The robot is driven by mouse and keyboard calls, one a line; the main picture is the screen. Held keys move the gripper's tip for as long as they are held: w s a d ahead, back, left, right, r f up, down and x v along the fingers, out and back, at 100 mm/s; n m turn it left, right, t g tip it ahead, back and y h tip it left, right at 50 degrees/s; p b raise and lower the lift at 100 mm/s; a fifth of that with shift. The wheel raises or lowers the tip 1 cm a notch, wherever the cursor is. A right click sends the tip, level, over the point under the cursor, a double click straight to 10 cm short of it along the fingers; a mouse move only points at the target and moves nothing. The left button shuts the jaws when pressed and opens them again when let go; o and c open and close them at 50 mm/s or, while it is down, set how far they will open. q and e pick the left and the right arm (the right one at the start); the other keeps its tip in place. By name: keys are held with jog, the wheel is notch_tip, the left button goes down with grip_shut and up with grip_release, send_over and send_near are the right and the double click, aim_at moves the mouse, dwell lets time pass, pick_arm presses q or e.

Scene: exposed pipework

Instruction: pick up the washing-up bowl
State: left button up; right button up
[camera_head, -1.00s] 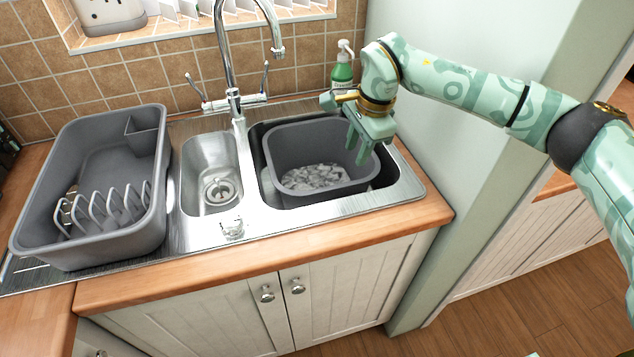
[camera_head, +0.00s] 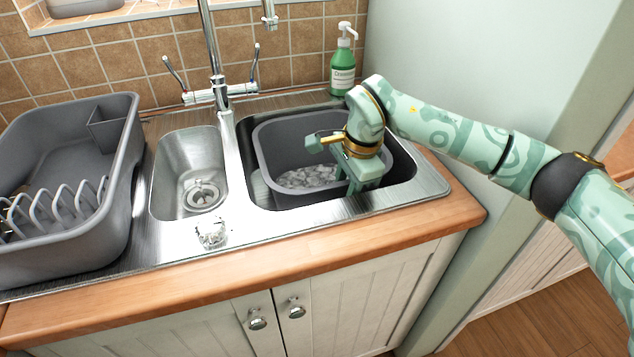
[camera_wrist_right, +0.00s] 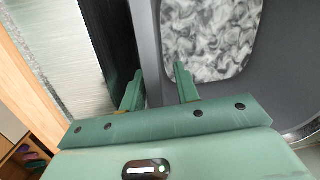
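The washing-up bowl (camera_head: 284,134) is a dark grey, rounded rectangular tub in the right-hand sink basin, with a pale marbled patch in its bottom. It also shows in the right wrist view (camera_wrist_right: 284,70). My right gripper (camera_head: 360,186) points down at the right end of the bowl and hides part of that rim. In the right wrist view its two green fingers (camera_wrist_right: 158,88) stand apart, with the bowl's wall between them. I see a gap beside the wall, so they look open. My left gripper is not in view.
A grey dish rack (camera_head: 75,245) stands on the drainer at left. The tap (camera_head: 215,75) rises behind the small basin (camera_head: 188,165). A green soap bottle (camera_head: 342,70) stands behind the bowl. A clear glass-like object (camera_head: 211,233) sits at the sink's front edge. A pale wall is close at right.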

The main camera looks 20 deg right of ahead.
jog(key=shift+w+f, duration=0.15)
jog(key=shift+f, duration=0.45)
jog(key=shift+r, duration=0.3)
grip_shut()
dwell(0.6)
